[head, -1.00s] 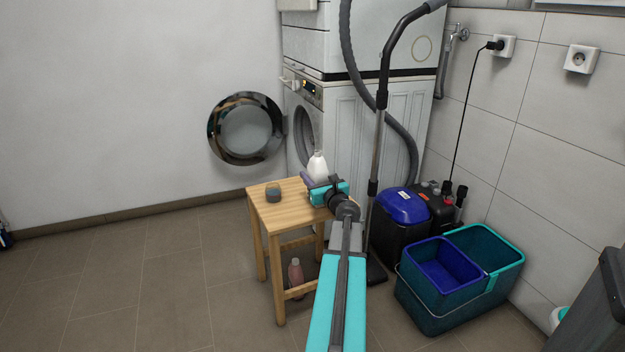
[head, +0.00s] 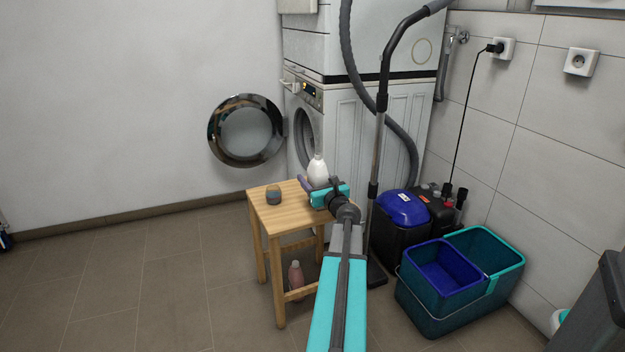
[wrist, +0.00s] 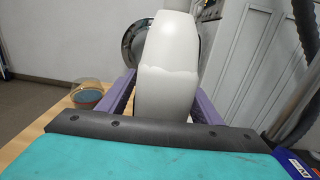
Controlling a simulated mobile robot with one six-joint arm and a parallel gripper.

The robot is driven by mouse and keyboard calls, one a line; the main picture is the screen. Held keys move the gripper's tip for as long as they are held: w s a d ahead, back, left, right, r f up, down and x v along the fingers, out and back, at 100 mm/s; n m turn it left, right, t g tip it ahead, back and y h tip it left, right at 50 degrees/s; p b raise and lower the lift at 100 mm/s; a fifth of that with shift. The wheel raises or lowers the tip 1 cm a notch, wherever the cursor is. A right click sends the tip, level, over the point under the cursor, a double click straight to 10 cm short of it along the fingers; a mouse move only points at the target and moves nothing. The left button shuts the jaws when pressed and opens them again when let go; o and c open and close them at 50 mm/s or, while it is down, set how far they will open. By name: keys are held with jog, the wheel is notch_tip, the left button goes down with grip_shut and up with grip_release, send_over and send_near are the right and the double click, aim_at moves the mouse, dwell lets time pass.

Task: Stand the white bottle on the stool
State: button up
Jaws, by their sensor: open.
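The white bottle (head: 317,170) is upright at the back right of the wooden stool (head: 284,213). In the wrist view the bottle (wrist: 165,68) fills the middle, between the two purple fingers of my gripper (wrist: 160,100). The fingers are open, one on each side of the bottle; a small gap seems to show on the right. The bottle's base is hidden behind the gripper body, so I cannot tell whether it rests on the stool top. In the head view my gripper (head: 310,186) is partly hidden by my own wrist.
A small jar (head: 273,197) stands on the stool, left of the bottle. A pink bottle (head: 296,274) is under the stool. The washer's round door (head: 246,132) hangs open behind. A vacuum tube (head: 376,150), black canister (head: 400,225) and teal bucket (head: 435,305) crowd the right.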

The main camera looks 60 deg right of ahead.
aim_at(318, 181)
jog(key=p+v, duration=0.2)
jog(key=v, duration=1)
jog(key=shift+p, duration=0.4)
jog(key=shift+s+f, duration=0.1)
dwell(0.5)
